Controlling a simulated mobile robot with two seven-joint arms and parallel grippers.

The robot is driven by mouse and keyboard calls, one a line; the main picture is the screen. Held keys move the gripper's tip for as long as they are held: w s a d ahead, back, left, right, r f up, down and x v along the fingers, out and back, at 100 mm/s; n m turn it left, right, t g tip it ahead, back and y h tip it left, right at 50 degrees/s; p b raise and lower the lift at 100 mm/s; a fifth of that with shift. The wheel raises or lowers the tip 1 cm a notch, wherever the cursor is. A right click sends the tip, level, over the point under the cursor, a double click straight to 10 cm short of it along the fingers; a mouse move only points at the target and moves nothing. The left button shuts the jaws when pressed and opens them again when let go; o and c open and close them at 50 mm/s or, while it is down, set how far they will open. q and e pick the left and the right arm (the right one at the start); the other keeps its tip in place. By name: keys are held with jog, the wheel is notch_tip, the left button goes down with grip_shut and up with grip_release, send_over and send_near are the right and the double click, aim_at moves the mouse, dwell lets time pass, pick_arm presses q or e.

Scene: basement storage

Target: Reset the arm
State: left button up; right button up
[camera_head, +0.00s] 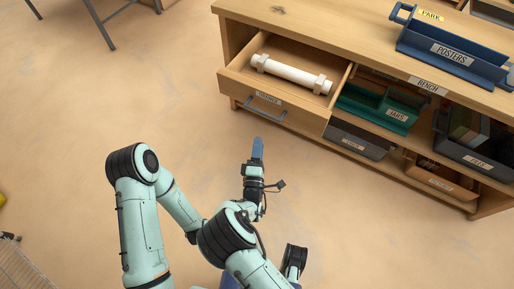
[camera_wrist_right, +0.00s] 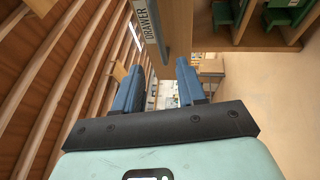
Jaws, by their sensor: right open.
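My right gripper (camera_head: 257,148) has blue fingers and points toward the bench, in front of and below the open drawer (camera_head: 232,76) in the head view. My mint-green arm links fill the lower middle of the head view. I cannot make out my left gripper.
A white pipe-like part (camera_head: 292,74) lies in the drawer. The wooden bench (camera_head: 300,22) holds a blue posters tray (camera_head: 455,62) on top. A green bin (camera_head: 378,108), a grey bin (camera_head: 357,139) and other bins sit below. Open floor (camera_head: 60,120) lies to the left.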

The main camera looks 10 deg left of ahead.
dwell(0.4)
